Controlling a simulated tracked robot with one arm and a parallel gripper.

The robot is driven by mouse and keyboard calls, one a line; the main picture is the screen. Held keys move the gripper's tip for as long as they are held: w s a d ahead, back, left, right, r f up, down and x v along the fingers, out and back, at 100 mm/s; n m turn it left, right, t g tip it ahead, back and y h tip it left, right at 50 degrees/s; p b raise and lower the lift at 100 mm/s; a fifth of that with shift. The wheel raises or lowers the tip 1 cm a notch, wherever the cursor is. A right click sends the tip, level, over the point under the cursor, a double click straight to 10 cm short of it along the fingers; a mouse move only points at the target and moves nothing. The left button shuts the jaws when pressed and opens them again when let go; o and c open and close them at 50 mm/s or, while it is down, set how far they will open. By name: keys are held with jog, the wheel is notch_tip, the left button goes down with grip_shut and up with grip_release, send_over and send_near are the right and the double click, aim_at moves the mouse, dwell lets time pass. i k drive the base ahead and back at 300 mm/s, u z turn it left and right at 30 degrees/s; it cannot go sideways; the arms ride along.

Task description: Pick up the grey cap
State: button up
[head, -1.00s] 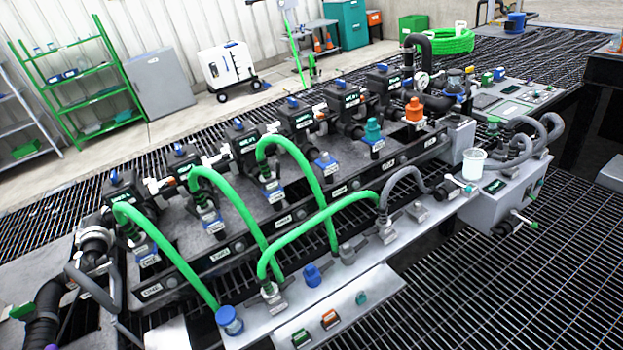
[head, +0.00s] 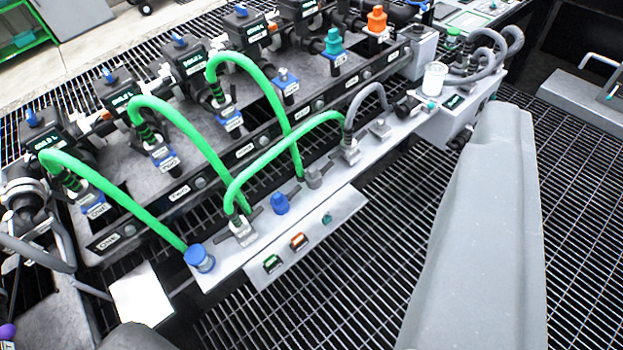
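A small grey cap-like fitting (head: 314,178) sits on the light grey front rail (head: 222,262), just right of a blue cap (head: 281,204). A second small grey fitting (head: 380,128) stands farther right on the same rail. I cannot tell for sure which of these is the grey cap. My gripper's fingertips are not visible. A large grey link, which looks like part of my arm, fills the right of the view, apart from both fittings.
Green hoses (head: 180,125) arch from the valve row down to the rail. A large blue cap (head: 199,258) sits at the rail's left end, and a white cup (head: 435,78) near its right end. An orange cap (head: 377,20) and a teal cap (head: 333,42) stand behind. Open floor grating lies in front.

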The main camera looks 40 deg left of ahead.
aim_at(313, 177)
jog(key=u, duration=0.05)
jog(key=i, duration=1)
jog(key=z, duration=0.05)
